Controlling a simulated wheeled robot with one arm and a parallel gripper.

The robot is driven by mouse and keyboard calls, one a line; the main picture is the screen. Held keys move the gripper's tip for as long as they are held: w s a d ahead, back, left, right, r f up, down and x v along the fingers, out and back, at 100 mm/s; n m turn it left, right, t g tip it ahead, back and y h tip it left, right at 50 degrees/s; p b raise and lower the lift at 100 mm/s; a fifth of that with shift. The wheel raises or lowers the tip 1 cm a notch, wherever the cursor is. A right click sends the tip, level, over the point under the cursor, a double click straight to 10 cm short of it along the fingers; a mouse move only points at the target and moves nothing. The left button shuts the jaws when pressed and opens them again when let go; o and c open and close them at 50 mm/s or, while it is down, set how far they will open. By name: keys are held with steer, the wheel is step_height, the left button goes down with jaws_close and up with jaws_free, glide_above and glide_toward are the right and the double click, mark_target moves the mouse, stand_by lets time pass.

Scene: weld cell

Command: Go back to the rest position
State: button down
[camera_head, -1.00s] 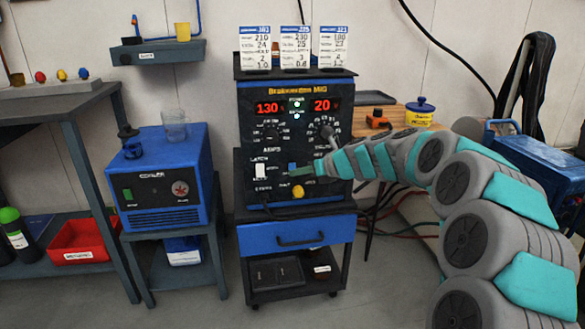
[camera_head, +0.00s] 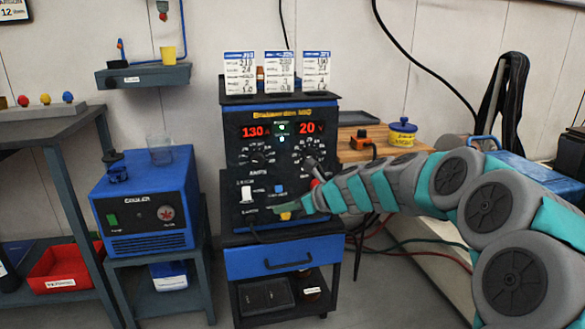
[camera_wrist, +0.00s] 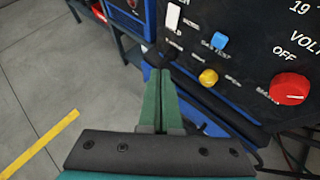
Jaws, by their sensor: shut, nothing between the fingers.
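My gripper (camera_head: 289,208) is in front of the lower part of the welder's control panel in the head view, with my arm reaching in from the right. In the wrist view its two green fingers (camera_wrist: 159,90) are together with nothing between them. The welder (camera_head: 233,158) is a black box with red displays reading 130 and 20. In the wrist view a white switch (camera_wrist: 173,17), a blue button (camera_wrist: 219,41), a yellow knob (camera_wrist: 208,77) and a red knob (camera_wrist: 289,89) show on its panel, above and to the right of the fingers. I cannot tell whether the fingertips touch the panel.
The welder stands on a cart with a blue drawer (camera_head: 243,263). A blue cooler (camera_head: 170,200) stands on a stand to the left. A red bin (camera_head: 62,268) is at far left. A yellow tin (camera_head: 402,133) is on a wooden surface behind my arm. Grey floor is open at lower left in the wrist view.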

steer(key=s+d+f+n+g+h, duration=0.1)
steer(key=s+f+n+g+h, duration=0.1)
steer(key=s+n, duration=0.7)
steer(key=s+d+f+n+g+h, duration=0.1)
steer(key=s+d+n+g, duration=0.3)
steer(key=s, duration=0.9)
steer(key=s+d+f+n+h, duration=0.2)
steer(key=s+d+n, duration=0.2)
steer(key=s, duration=0.4)
steer(key=s+d+f+n+g+h, duration=0.1)
steer(key=s+d+f+n+h, duration=0.1)
steer(key=s+d+n, duration=0.2)
steer(key=s+d+f+n+g+h, duration=0.1)
steer(key=s+d+f+n+h, duration=0.1)
steer(key=s+d, duration=0.5)
steer(key=s+f+n, duration=0.1)
steer(key=s+n, duration=0.1)
steer(key=s, duration=0.3)
steer(key=shift+s+d+h, duration=0.15)
steer(key=shift+s+h, duration=0.15)
steer(key=shift+h, duration=0.1)
